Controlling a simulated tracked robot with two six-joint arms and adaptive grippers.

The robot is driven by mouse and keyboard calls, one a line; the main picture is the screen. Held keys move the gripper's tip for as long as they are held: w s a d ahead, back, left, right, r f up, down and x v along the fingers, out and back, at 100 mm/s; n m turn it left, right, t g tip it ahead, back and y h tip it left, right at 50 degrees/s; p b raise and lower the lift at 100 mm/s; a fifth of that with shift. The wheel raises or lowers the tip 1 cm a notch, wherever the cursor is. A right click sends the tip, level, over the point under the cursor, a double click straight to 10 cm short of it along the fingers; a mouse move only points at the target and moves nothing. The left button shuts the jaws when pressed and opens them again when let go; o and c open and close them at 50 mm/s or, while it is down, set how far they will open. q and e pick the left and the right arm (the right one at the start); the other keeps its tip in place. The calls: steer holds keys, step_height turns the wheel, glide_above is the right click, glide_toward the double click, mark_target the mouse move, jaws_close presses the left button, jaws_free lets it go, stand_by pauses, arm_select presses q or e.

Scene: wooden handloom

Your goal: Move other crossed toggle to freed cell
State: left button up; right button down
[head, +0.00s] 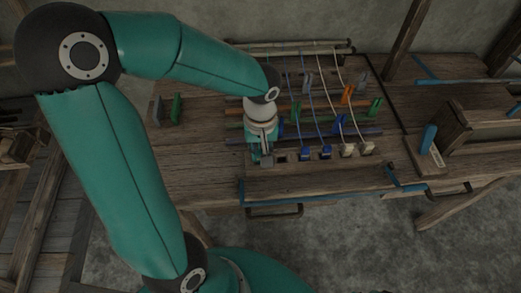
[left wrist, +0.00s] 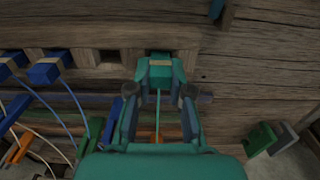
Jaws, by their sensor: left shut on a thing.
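My left gripper (head: 261,154) is at the left end of a row of cells along the loom's front edge. In the left wrist view, the left gripper (left wrist: 164,92) is shut on a teal toggle (left wrist: 160,73) with a cord running from it. The toggle is at the end cell; whether it is seated or just above cannot be told. The cell beside it is empty (left wrist: 110,57), and this empty cell also shows in the head view (head: 281,158). Two blue toggles (head: 306,154) (head: 325,152) and two cream toggles (head: 348,150) (head: 367,148) sit further right. My right gripper is out of view.
Cords run from the toggles to a bar (head: 300,47) at the back. Coloured upright pieces, including an orange one (head: 347,94), stand behind the row. Green and grey blocks (head: 176,108) stand at left. A blue piece (head: 428,139) stands at right.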

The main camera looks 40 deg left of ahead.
arm_select(q)
steer(key=o, duration=0.8)
step_height(320, 180, up, 12)
steer(key=shift+f, duration=0.1)
